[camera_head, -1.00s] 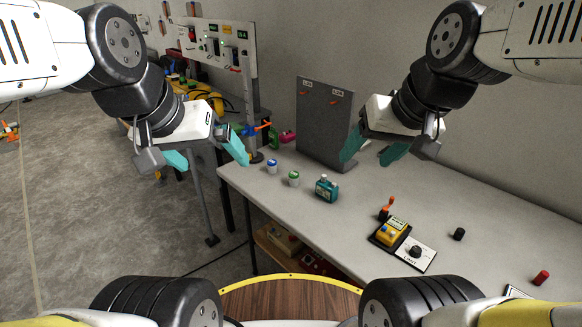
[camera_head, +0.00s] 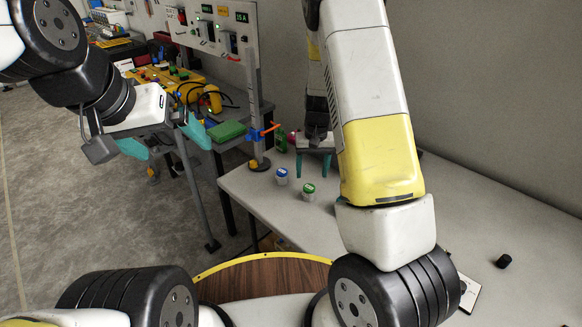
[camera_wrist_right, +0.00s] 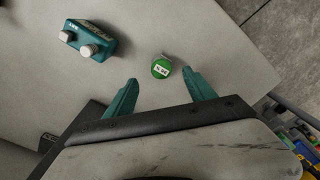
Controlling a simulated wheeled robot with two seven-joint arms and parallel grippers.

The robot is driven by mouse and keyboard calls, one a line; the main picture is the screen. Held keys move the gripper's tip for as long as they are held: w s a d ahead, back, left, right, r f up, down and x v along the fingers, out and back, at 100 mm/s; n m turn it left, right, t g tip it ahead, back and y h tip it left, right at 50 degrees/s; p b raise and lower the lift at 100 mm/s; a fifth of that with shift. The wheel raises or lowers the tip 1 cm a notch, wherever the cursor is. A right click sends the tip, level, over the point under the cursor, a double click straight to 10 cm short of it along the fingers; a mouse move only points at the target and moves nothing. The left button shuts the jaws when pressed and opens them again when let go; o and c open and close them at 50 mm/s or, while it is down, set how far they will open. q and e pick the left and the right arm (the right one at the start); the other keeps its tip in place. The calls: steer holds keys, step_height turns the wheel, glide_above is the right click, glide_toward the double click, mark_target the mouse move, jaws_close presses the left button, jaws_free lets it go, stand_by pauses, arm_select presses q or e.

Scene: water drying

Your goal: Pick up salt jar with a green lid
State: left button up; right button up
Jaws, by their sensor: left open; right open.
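The salt jar with a green lid (camera_head: 309,192) stands upright on the grey table. In the right wrist view the jar (camera_wrist_right: 161,68) shows from above, roughly centred between and just beyond my fingertips, apart from them. My right gripper (camera_head: 313,172) is open and empty, its teal fingers pointing down beside the jar; it also shows in the right wrist view (camera_wrist_right: 160,78). My left gripper (camera_head: 166,143) is open and empty, away to the left of the table.
A blue-lid jar (camera_head: 282,176) stands close left of the green one. A teal block with two pale knobs (camera_wrist_right: 90,38) is left of the jar in the wrist view. A pole (camera_head: 255,110) rises at the table's corner. A black knob (camera_head: 503,261) lies far right.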

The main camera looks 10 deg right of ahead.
mark_target(309, 187)
steer(key=shift+w+f, duration=0.35)
steer(key=shift+f, duration=0.25)
steer(key=shift+w+f, duration=0.35)
steer(key=shift+f, duration=0.2)
steer(key=f, duration=0.7)
steer(key=shift+s+a+f, duration=0.15)
steer(key=shift+s+f, duration=0.05)
steer(key=shift+f, duration=0.1)
jaws_close()
steer(key=shift+r, duration=0.1)
